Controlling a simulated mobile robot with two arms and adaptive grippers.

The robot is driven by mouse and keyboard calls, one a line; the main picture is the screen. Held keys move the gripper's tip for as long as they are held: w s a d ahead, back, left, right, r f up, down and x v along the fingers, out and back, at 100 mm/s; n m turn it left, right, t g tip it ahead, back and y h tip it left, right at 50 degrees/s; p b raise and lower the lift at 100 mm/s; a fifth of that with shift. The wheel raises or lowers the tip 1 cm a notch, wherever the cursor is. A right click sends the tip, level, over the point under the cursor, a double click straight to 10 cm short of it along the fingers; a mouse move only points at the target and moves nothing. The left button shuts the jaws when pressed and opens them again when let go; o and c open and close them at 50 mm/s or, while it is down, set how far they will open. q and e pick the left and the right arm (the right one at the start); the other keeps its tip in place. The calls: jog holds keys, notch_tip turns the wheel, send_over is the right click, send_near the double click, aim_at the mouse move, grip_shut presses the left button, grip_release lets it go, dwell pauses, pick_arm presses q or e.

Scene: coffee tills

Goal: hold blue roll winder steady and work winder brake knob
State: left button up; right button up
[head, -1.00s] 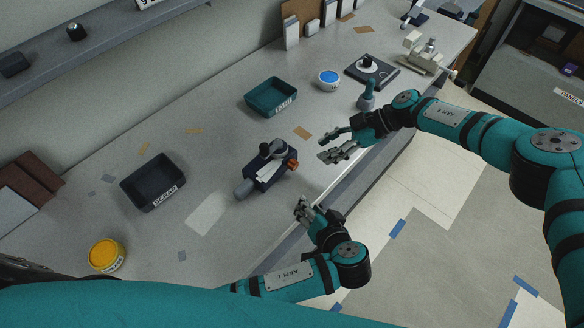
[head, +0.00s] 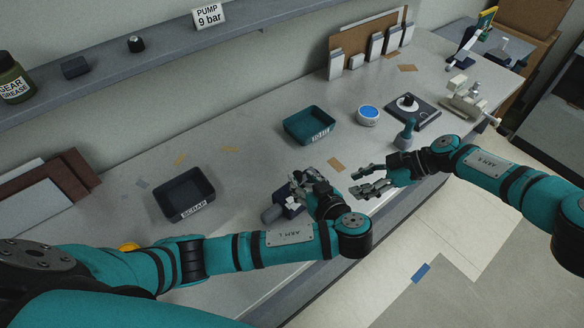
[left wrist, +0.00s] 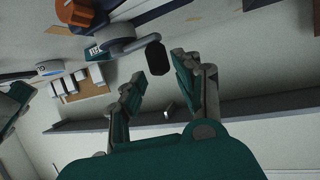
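My left gripper (head: 302,184) is over the winder. In the left wrist view my left gripper (left wrist: 158,68) is open, with a dark oval end (left wrist: 157,58) of a grey arm between its fingertips; I cannot tell if they touch it. The orange knob (left wrist: 75,13) shows at that view's top left, outside the fingers. My right gripper (head: 362,182) is open and empty, right of the winder.
A black scrap bin (head: 184,196) stands left of the winder and a teal bin (head: 308,126) behind it. A blue-topped round tub (head: 368,115), a dark plate with a dial (head: 410,108) and a vise (head: 465,100) stand further right. The bench's front edge is near.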

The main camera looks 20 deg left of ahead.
pick_arm(q)
jog(key=x, duration=0.8)
grip_shut()
jog(key=shift+c, duration=0.8)
grip_release()
jog(key=shift+r, duration=0.1)
